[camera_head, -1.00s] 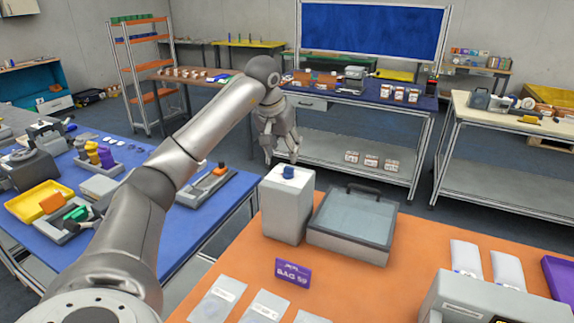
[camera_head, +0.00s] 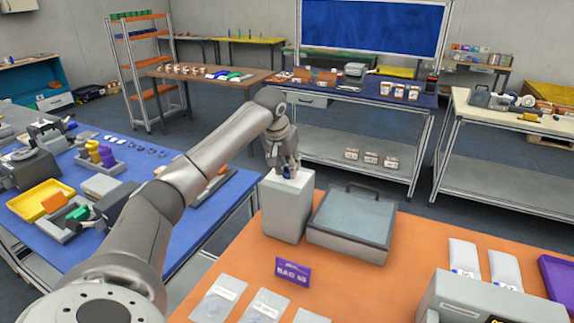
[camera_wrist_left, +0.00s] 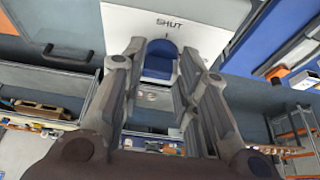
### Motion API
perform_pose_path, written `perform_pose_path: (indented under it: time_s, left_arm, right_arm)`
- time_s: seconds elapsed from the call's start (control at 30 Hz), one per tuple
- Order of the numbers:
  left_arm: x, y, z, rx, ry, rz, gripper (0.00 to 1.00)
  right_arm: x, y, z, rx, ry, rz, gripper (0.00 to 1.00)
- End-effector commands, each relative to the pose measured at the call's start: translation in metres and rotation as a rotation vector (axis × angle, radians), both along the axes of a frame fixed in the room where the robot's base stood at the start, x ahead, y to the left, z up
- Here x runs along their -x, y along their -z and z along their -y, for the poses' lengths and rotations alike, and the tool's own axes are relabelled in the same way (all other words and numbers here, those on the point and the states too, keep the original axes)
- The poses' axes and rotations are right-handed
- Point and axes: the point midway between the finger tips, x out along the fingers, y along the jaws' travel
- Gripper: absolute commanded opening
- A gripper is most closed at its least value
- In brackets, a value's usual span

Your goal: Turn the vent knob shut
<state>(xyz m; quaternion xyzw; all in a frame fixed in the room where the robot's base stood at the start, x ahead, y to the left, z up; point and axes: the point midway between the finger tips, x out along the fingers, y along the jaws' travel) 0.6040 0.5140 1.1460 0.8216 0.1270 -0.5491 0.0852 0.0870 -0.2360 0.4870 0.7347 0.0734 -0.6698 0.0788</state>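The vent knob is blue and sits on top of a light grey box (camera_head: 286,212) at the left of the orange table. Its rounded blue body (camera_wrist_left: 158,66) shows in the left wrist view, below the word SHUT and a short mark on the box top. My left gripper (camera_head: 287,167) points down over the box. In the left wrist view its two fingers (camera_wrist_left: 160,62) stand apart, one on each side of the knob, without a clear grip on it. In the head view the fingers mostly hide the knob. My right gripper is not in view.
A grey case with a clear lid (camera_head: 352,217) stands right beside the box. A grey machine (camera_head: 478,298) is at the front right. The orange table (camera_head: 412,250) has free room in the middle.

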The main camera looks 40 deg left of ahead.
Motion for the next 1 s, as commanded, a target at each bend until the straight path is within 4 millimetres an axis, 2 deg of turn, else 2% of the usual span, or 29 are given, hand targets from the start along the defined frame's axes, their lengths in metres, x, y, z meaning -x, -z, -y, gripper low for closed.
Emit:
perform_pose_path:
  time_s: [0.03, 0.13, 0.17, 0.57, 1.0]
  left_arm:
    - [0.000, 0.000, 0.000, 0.000, 0.000, 0.000, 0.18]
    - [0.000, 0.000, 0.000, 0.000, 0.000, 0.000, 0.06]
    - [0.000, 0.000, 0.000, 0.000, 0.000, 0.000, 0.05]
    - [0.000, -0.003, 0.000, -0.002, -0.094, -0.001, 0.05]
    - [-0.003, -0.005, 0.003, -0.002, -0.468, 0.001, 0.05]
  right_arm:
    - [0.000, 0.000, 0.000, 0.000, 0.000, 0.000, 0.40]
    - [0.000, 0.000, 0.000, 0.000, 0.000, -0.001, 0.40]
    - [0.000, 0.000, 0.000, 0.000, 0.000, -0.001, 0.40]
    - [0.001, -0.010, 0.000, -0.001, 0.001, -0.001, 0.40]
    - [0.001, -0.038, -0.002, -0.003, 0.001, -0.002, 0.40]
